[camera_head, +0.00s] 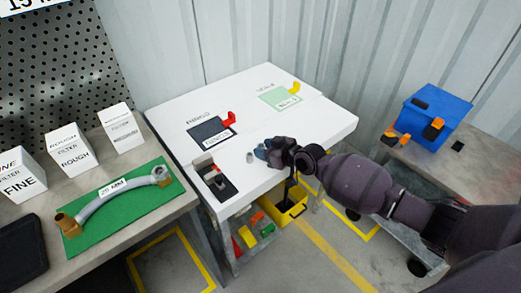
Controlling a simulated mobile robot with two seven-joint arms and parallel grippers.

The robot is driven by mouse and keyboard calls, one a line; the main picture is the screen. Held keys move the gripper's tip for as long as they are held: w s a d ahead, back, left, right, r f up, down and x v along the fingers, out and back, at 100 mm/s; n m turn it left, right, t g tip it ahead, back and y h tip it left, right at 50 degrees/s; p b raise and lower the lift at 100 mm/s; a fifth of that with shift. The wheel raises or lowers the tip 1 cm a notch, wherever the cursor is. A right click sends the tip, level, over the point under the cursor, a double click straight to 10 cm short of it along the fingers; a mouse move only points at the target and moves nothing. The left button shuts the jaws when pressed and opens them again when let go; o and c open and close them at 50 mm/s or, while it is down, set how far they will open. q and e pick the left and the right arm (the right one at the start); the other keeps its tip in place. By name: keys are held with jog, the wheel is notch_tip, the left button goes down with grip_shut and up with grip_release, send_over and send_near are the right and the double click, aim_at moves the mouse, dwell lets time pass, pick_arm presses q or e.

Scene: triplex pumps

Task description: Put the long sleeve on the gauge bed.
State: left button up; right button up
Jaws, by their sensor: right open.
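My right gripper (268,153) is open at the front right part of the white table (256,88), with its fingers low over the top. A small grey cylinder (249,157) stands just left of the fingers; I cannot tell whether it is the long sleeve. A dark fixture (226,193) with red and pale parts lies at the table's front left and may be the gauge bed. A small light piece shows in it. The gripper is to the right of this fixture and apart from it. My left gripper is not in view.
A dark labelled pad (208,133) and a green labelled pad (279,98) lie farther back, each beside a coloured piece. A yellow bin (291,212) is below the table's front edge. Filter boxes and a hose on a green mat (125,218) are left; a blue box (436,112) is right.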

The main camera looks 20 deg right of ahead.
jog(key=shift+x, duration=1)
